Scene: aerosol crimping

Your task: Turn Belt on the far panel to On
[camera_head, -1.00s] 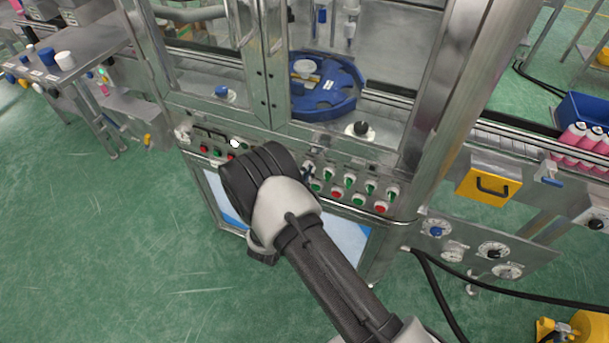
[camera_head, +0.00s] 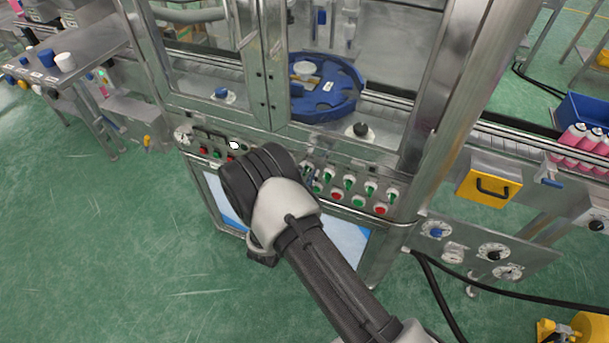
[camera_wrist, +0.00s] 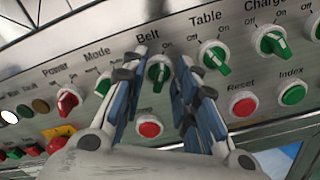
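In the wrist view, the far panel carries a row of labelled knobs. The Belt knob (camera_wrist: 158,72) is green and sits under the word Belt. My gripper (camera_wrist: 162,62) is open, with one blue-padded finger on each side of the Belt knob. I cannot tell whether either finger touches it. The knob's handle looks close to upright in the picture. In the head view, my wrist hides part of this panel (camera_head: 330,185).
The Table knob (camera_wrist: 214,57) is close on the right, then the Charge knob (camera_wrist: 271,42). The Mode knob (camera_wrist: 103,85) and red Power knob (camera_wrist: 68,101) are left. A red button (camera_wrist: 149,127) lies below Belt, between the fingers. The red Reset button (camera_wrist: 243,104) is lower right.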

